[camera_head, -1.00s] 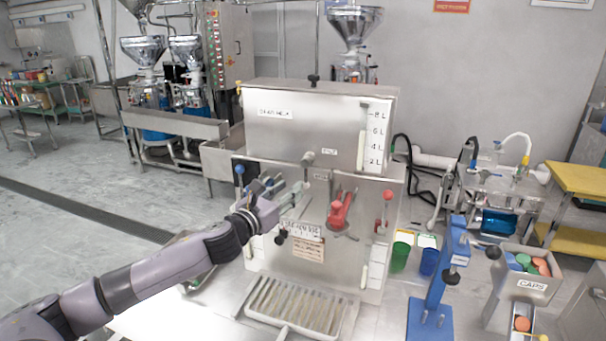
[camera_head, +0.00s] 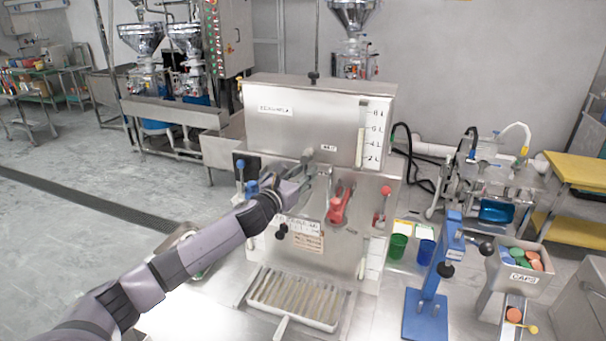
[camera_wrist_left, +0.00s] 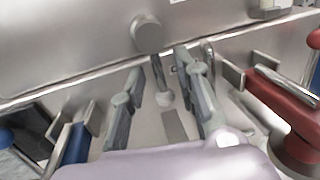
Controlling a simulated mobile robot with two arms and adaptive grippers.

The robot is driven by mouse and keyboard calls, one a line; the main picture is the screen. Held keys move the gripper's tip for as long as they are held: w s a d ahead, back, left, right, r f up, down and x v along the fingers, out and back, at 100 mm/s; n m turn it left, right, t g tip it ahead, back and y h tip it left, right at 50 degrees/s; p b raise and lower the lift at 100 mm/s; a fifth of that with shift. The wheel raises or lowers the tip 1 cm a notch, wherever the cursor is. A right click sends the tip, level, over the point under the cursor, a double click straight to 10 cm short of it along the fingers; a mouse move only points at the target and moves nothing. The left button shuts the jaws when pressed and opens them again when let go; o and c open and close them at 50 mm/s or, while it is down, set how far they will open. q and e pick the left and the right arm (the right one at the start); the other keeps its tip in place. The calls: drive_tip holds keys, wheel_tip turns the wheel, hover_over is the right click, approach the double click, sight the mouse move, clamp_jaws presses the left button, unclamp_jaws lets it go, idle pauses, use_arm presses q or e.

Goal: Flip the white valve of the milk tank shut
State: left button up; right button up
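The steel milk tank (camera_head: 305,125) stands at the centre of the head view, with a level scale on its right front. Its pale grey-white valve (camera_head: 308,156) is at the lower front; in the wrist view its round hub (camera_wrist_left: 147,33) shows, with a short stem hanging down to a pale ball end (camera_wrist_left: 165,98). My left gripper (camera_head: 312,177) is in front of the valve. In the wrist view my left gripper (camera_wrist_left: 163,100) is open, with one finger on each side of the stem; I cannot tell whether either touches it. My right gripper is out of view.
A red valve (camera_head: 338,208) is close right of the gripper, and a blue-knobbed lever (camera_head: 240,172) is to the left. A red-knobbed lever (camera_head: 385,205) is further right. A drip tray (camera_head: 297,297) lies below. Green (camera_head: 398,247) and blue (camera_head: 425,252) cups stand right.

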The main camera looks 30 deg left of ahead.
use_arm(q)
clamp_jaws()
idle(0.6)
